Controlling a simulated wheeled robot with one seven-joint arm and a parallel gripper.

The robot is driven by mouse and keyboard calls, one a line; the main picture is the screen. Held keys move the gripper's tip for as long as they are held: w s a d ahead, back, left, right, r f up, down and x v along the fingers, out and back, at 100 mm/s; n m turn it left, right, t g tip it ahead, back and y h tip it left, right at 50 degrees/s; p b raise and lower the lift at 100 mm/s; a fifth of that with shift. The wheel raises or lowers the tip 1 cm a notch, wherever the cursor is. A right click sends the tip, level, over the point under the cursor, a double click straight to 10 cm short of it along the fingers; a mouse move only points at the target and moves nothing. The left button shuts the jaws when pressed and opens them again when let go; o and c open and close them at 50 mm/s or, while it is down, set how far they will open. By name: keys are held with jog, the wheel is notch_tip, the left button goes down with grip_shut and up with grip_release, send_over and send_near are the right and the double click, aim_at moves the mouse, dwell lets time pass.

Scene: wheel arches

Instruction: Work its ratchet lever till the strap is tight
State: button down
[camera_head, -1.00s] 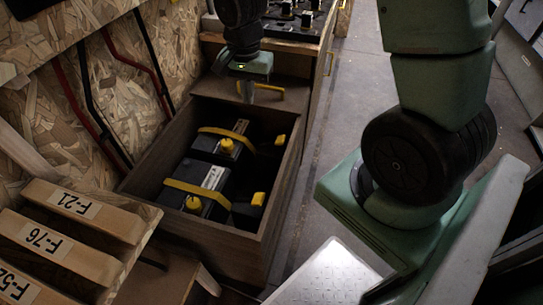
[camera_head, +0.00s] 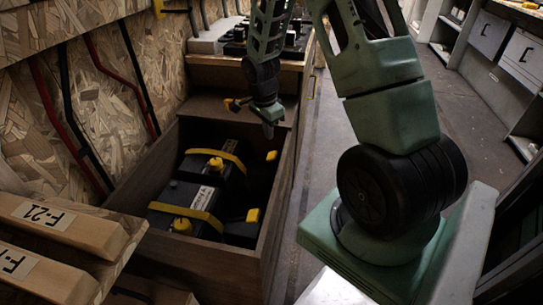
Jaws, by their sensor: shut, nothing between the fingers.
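Two dark batteries sit in an open wooden box. A yellow strap (camera_head: 232,155) crosses the far battery (camera_head: 204,168), and another yellow strap (camera_head: 201,214) crosses the near battery (camera_head: 176,194). A yellow lever-like piece (camera_head: 271,156) shows by the box's right wall at the far strap's end. A second such piece (camera_head: 253,215) is at the near strap's end. I cannot tell how tight either strap is. My gripper (camera_head: 268,130) is shut and empty, pointing down near the box's far right corner, apart from both yellow pieces.
The wooden box (camera_head: 276,228) has raised walls around the batteries. Labelled wooden slats (camera_head: 62,224) stand at the lower left. Floor (camera_head: 318,165) is clear to the right.

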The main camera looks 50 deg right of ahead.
aim_at(270, 157)
jog(key=shift+d+f+b, duration=0.15)
jog(key=shift+f+b, duration=1.35)
jog(key=shift+f, duration=0.25)
jog(key=shift+d+f+b, duration=0.15)
jog(key=shift+f+b, duration=1.35)
jog(key=shift+f, duration=0.25)
notch_tip(270, 157, down, 4)
jog(key=b, duration=0.2)
jog(key=shift+b, duration=0.3)
jog(key=shift+s+a+f, duration=0.1)
jog(key=shift+s+f, duration=0.1)
jog(key=shift+f, duration=0.15)
jog(key=a, duration=0.2)
jog(key=a+r, duration=0.1)
jog(key=shift+w+p, duration=0.4)
